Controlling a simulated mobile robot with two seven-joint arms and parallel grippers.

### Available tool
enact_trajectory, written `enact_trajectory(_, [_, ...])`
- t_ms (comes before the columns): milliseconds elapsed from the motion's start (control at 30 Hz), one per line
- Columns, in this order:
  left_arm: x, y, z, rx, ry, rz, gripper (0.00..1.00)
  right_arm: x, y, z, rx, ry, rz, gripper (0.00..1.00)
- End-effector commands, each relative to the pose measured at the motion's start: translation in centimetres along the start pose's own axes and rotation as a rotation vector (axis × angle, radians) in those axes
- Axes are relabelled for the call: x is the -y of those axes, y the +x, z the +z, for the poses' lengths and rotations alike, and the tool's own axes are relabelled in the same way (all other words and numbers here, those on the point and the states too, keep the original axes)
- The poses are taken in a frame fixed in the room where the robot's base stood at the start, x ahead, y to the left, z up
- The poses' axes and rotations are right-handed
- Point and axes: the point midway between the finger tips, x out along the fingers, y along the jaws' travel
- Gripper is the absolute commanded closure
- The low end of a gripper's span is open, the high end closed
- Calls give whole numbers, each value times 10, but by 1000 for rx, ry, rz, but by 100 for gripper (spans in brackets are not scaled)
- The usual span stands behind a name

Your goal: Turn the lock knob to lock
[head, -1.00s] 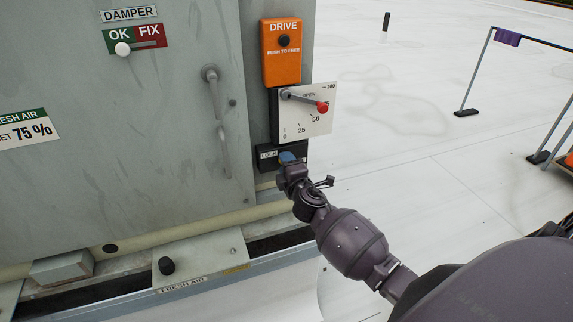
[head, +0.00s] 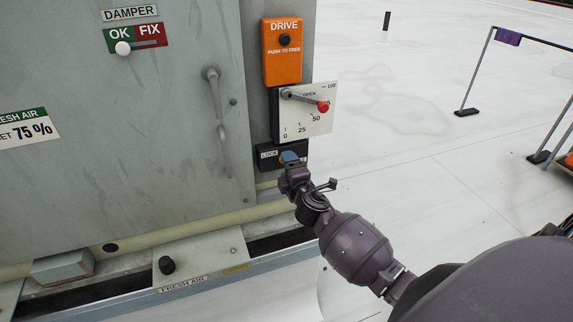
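The blue lock knob (head: 289,157) sits on a dark plate labelled LOCK (head: 267,154), low on the cooler's right edge below the damper dial. My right gripper (head: 290,166) is at the knob from below and covers its lower part. The knob looks tilted. The gripper's fingers are too small and hidden for me to tell whether they are closed on it. My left gripper is not in view.
Above the knob is a white scale plate (head: 318,117) with a red-tipped lever (head: 322,106), and an orange DRIVE box (head: 283,52). A grey door handle (head: 217,110) is to the left. Open white roof lies to the right, with a railing (head: 475,72).

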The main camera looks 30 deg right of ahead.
Motion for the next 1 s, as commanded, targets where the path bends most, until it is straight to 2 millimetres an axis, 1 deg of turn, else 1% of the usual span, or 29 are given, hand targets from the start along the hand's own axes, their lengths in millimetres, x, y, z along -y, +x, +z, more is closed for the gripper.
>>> enact_trajectory(33, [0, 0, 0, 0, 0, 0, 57, 1, -9, 0, 0, 1, -1, 34])
enact_trajectory(300, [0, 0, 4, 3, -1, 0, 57, 1, -57, 0, -1, 2, -1, 34])
enact_trajectory(500, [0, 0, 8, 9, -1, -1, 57, 0, -83, 0, -1, 1, 0, 34])
enact_trajectory(700, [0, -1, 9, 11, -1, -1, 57, -1, -92, 0, -1, 1, 1, 34])
enact_trajectory(1000, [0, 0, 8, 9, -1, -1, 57, -1, -93, 0, -1, 1, 1, 34])
